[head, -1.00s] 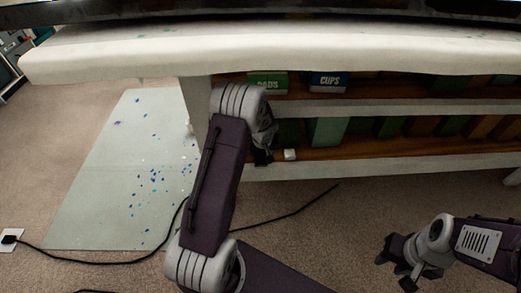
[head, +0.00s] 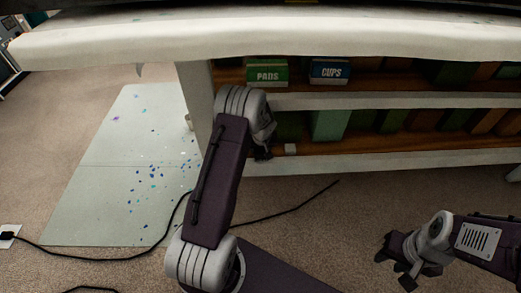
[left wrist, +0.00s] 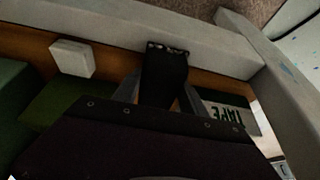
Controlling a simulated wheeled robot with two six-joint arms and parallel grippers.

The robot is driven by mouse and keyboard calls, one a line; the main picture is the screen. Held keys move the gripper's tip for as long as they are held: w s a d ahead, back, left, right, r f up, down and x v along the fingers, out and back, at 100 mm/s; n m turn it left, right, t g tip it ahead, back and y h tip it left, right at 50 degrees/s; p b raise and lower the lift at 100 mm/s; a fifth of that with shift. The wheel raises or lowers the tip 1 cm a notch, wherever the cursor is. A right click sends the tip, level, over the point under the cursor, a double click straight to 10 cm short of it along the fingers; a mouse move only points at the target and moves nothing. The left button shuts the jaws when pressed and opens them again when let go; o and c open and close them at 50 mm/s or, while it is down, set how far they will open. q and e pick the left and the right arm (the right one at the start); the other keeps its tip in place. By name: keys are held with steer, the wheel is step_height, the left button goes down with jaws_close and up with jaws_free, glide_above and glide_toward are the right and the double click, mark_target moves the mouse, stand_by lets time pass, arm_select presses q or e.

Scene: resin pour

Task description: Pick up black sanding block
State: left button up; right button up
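The black sanding block (left wrist: 165,72) shows in the left wrist view as a dark block between the two grey fingers of my left gripper (left wrist: 163,88). One finger stands on each side of it; I cannot tell whether they touch it. In the head view my left gripper (head: 262,153) is at the lower shelf, beside a small white block, and the sanding block is hard to separate from the dark fingers there. My right gripper (head: 394,268) is open and empty over the carpet at the lower right.
The white block (head: 290,149) sits close by on the lower shelf (head: 345,146). A green PADS box (head: 267,73) and a blue CUPS box (head: 330,71) stand on the shelf above. A white upright (left wrist: 285,95) and a TAPE label (left wrist: 228,111) are near my left gripper. A cable crosses the carpet.

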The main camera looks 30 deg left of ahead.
arm_select(q)
steer(key=shift+r, duration=0.1)
steer(key=shift+s+r+p, duration=0.1)
steer(key=shift+r+p, duration=0.2)
steer(key=shift+p, duration=0.25)
steer(key=s+d+b, duration=0.1)
steer(key=s+b, duration=0.1)
steer(key=s+d+b, duration=0.2)
steer(key=s+d+f+b, duration=0.1)
steer(key=s+b, duration=0.1)
steer(key=shift+s+d, duration=0.15)
steer(key=s+d+b, duration=0.4)
steer(key=s+d, duration=0.1)
steer(key=s, duration=0.3)
steer(key=shift+s+d+r, duration=0.3)
steer(key=shift+r, duration=0.15)
